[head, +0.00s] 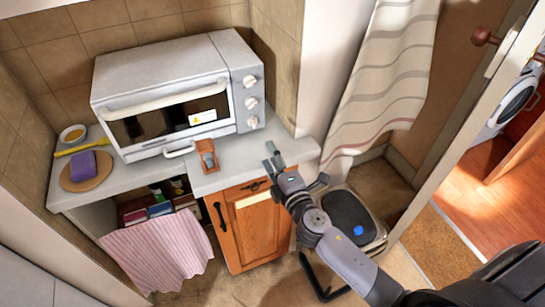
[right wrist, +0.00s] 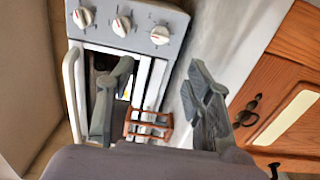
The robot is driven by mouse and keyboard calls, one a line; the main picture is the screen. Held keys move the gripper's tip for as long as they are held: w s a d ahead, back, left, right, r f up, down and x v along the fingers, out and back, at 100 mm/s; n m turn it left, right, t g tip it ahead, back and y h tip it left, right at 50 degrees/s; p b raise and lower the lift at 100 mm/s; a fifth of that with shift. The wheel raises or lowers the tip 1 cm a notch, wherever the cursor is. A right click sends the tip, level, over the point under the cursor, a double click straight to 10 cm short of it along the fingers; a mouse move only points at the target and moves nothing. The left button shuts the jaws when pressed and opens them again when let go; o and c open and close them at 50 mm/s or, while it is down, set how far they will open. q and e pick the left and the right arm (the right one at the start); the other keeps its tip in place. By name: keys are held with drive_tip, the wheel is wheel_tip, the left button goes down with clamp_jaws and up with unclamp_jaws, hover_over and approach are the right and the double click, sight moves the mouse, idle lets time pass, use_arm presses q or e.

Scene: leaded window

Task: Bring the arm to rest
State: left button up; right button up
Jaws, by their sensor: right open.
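My right gripper (head: 294,168) is open, with its two fingers spread apart above the front right of the counter, near the orange cabinet. In the right wrist view the gripper (right wrist: 160,78) shows both fingers apart with nothing held between them. My right arm reaches in from the lower right of the head view. My left gripper is not in view.
A toaster oven (head: 165,65) stands on the counter (head: 255,158), with a small wooden holder (head: 208,172) beside it. A purple sponge (head: 83,165) lies on a round board at left. A lidded bin (head: 348,214) stands right of the cabinet (head: 258,228). A striped curtain (head: 385,85) hangs behind.

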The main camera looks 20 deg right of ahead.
idle(0.3)
drive_tip(key=s+d+f+m+g+h, duration=0.2)
drive_tip(key=s+d+f+m+g, duration=0.15)
drive_tip(key=s+m, duration=0.25)
drive_tip(key=s+d+f+m+g+h, duration=0.3)
drive_tip(key=s+m+g, duration=0.1)
drive_tip(key=s+m, duration=0.3)
drive_tip(key=s+a+f+m+g+y, duration=0.2)
drive_tip(key=s+a+g, duration=0.15)
drive_tip(key=s, duration=0.45)
drive_tip(key=s+a+f+m+g+y, duration=0.1)
drive_tip(key=s+a+m+g+y, duration=0.2)
drive_tip(key=s, duration=0.6)
wheel_tip(320, 180, down, 24)
drive_tip(key=n+g, duration=0.2)
drive_tip(key=s+d+f+g, duration=0.1)
drive_tip(key=s+d+f, duration=0.2)
drive_tip(key=s+f, duration=1.4)
drive_tip(key=shift+s+d+f+h, duration=0.15)
drive_tip(key=shift+s+f+h, duration=0.15)
drive_tip(key=shift+f, duration=0.6)
